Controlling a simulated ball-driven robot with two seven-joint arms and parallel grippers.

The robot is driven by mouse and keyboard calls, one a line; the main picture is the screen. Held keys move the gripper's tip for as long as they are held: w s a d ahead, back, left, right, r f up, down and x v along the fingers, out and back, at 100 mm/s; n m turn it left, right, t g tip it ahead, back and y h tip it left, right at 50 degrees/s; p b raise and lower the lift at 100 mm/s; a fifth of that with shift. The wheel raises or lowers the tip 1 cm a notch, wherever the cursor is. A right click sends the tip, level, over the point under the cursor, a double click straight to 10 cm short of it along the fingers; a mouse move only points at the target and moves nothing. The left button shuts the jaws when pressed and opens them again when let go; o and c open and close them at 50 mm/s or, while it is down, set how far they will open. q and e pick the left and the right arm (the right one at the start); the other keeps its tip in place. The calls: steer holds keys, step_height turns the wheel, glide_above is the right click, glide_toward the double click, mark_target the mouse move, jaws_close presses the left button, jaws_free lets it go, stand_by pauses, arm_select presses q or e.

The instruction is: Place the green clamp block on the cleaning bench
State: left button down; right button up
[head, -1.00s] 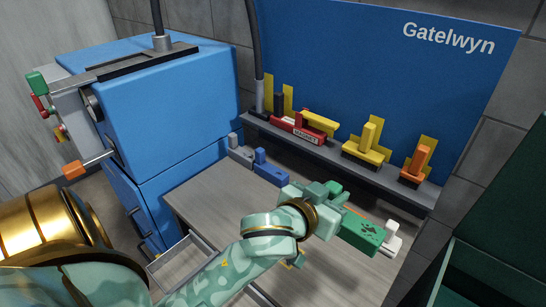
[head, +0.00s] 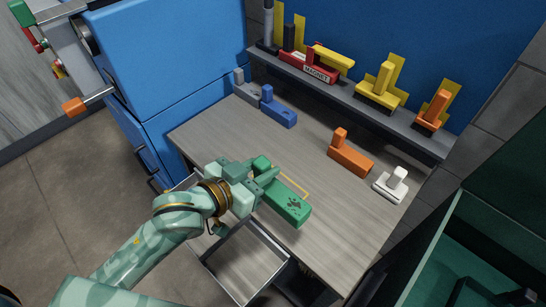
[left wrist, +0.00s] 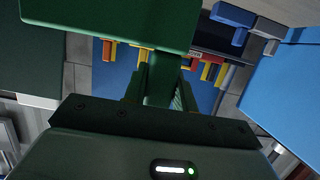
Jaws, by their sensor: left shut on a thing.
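The green clamp block (head: 287,205), with a dark mark on its top, is in the head view over the front part of the grey wooden bench (head: 215,130). My left gripper (head: 263,178) is shut on its upright post. In the left wrist view the post (left wrist: 160,80) stands between the fingers and the block's broad body (left wrist: 110,18) fills the top. A thin yellow outline (head: 292,182) on the bench top is partly hidden behind the block. I cannot tell whether the block touches the bench. My right gripper is not in view.
Blue (head: 278,107), orange (head: 350,153) and white (head: 391,184) blocks stand along the bench's back. A shelf (head: 350,101) behind holds red, yellow and orange blocks. An open drawer (head: 245,262) juts out below the front edge. A dark green bin (head: 480,225) stands right.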

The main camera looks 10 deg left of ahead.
arm_select(q)
steer(key=w+f+b, duration=0.2)
steer(key=w+f, duration=0.2)
steer(key=w+a+f+b, duration=0.1)
steer(key=w+f+b, duration=0.1)
steer(key=w+f, duration=0.2)
steer(key=w+f+b, duration=0.3)
steer(key=w+f, duration=0.1)
steer(key=shift+w+a+f, duration=0.2)
steer(key=shift+a+f, duration=0.1)
steer(key=shift+a, duration=0.1)
steer(key=shift+r, duration=0.2)
steer(key=c, duration=1.1)
jaws_free()
steer(key=shift+f, duration=0.1)
steer(key=shift+p+v, duration=1.65)
steer(key=shift+v, duration=4.4)
